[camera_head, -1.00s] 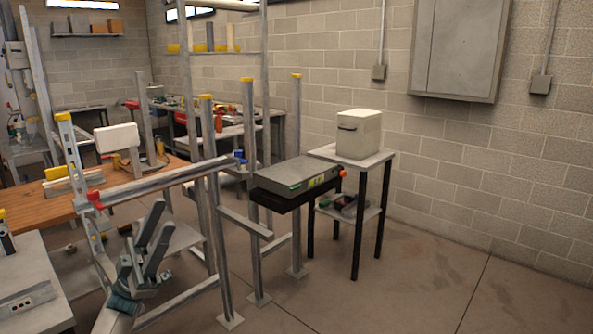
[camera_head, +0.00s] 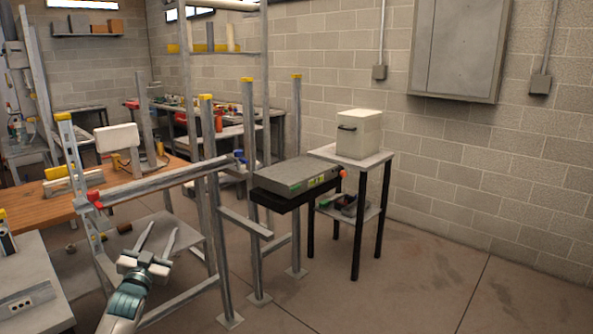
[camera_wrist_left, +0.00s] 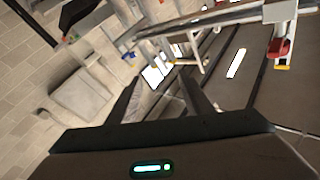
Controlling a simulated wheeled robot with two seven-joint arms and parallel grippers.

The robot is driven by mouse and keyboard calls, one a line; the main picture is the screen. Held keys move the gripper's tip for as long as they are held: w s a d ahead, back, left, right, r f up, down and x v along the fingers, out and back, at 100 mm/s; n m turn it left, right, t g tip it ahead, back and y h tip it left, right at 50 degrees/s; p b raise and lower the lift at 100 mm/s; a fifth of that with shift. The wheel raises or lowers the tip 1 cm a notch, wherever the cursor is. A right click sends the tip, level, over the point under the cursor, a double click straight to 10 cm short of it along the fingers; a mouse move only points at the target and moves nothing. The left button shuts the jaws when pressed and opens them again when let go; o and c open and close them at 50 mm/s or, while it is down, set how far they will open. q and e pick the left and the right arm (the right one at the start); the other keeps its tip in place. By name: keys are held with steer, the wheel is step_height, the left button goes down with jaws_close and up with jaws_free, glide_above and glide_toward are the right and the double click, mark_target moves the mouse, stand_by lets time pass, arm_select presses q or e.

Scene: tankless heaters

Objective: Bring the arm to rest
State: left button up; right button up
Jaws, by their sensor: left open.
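My left gripper (camera_head: 160,236) is in the lower left of the head view, in front of the grey metal frame (camera_head: 150,187). Its two fingers stand apart with nothing between them, pointing up and away. In the left wrist view the fingers (camera_wrist_left: 160,100) also show apart and empty. My right gripper is in neither view.
A wooden workbench (camera_head: 120,192) stands behind the frame. A grey flat unit (camera_head: 295,177) lies on a black support at the centre. A small table (camera_head: 378,158) carries a white box (camera_head: 358,134). A grey table (camera_head: 40,282) is at lower left. Floor at right is clear.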

arm_select(q)
steer(key=s+d+f+g, duration=0.25)
steer(key=s+f, duration=0.45)
steer(key=f, duration=0.7)
steer(key=s+d+f+g+h, duration=0.15)
steer(key=s+d+f, duration=0.35)
steer(key=f, duration=0.9)
steer(key=s+d+f+g+y, duration=0.1)
steer(key=s+d+f+g, duration=0.2)
steer(key=s+f, duration=0.8)
steer(key=s+d+f+g, duration=0.2)
steer(key=s+d+f, duration=0.1)
steer(key=s+f, duration=0.6)
steer(key=s+d+f+n+g+h, duration=0.1)
steer(key=s+d+f, duration=0.3)
steer(key=s+f, duration=0.5)
steer(key=s+d+f+g, duration=0.3)
steer(key=s+f, duration=0.6)
steer(key=s, duration=0.8)
steer(key=shift+d+f, duration=0.2)
steer(key=shift+d, duration=0.55)
steer(key=shift+h, duration=0.25)
